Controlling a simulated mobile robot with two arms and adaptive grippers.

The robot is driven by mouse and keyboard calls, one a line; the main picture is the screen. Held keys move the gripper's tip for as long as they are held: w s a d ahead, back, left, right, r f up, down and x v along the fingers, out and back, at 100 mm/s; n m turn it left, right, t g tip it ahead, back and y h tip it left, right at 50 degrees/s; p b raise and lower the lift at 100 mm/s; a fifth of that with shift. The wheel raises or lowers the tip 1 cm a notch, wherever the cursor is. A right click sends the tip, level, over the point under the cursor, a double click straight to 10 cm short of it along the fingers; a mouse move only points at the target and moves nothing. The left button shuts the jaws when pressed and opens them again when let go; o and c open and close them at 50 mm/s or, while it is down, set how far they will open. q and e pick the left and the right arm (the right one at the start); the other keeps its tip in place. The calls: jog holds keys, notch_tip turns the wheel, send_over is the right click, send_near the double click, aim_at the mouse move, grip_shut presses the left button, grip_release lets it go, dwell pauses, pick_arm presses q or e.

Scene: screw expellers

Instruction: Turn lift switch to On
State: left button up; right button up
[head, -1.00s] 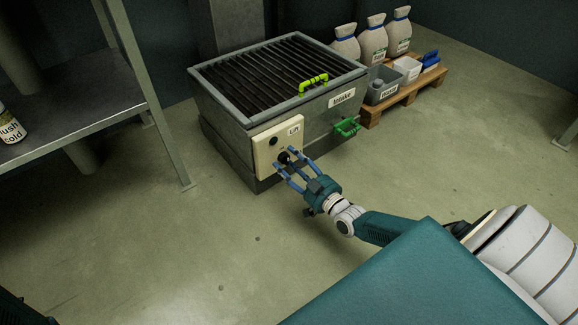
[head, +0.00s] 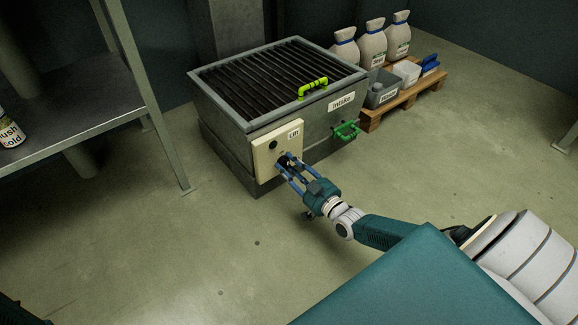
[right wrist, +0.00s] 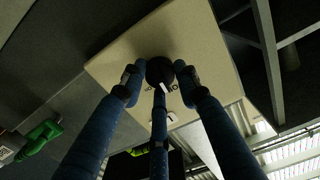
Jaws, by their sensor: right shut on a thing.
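The lift switch is a dark round knob on a cream panel (head: 264,150) labelled "Lift", on the front of the grey intake bin (head: 225,115). In the right wrist view the knob (right wrist: 159,70) shows between my fingertips, with a white mark near its lower edge; the panel lettering beside it is partly covered. My right gripper (head: 286,162) is at the panel, its blue fingers shut around the knob. The fingers hide most of the knob in the head view, so its exact setting cannot be told. My left gripper is not in view.
A bright green handle (head: 313,88) lies on the bin's grate, and a darker green handle (head: 347,131) sticks out of its front. A pallet (head: 403,97) with sacks and tubs stands behind right. A metal shelf (head: 75,110) stands at left. The floor in front is clear.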

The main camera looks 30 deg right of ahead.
jog(key=m, duration=0.5)
jog(key=shift+w+r+m, duration=0.1)
jog(key=shift+r+m, duration=0.05)
jog(key=shift+m, duration=0.15)
jog(key=m, duration=0.5)
jog(key=shift+d+b, duration=0.15)
jog(key=shift+b, duration=0.25)
jog(key=shift+r+m, duration=0.1)
jog(key=shift+m, duration=0.3)
jog(key=shift+w+d, duration=0.1)
jog(key=o, duration=1.1)
jog(key=shift+o, duration=0.2)
jog(key=shift+f, duration=0.2)
jog(key=s, duration=1.2)
jog(key=shift+d, duration=0.4)
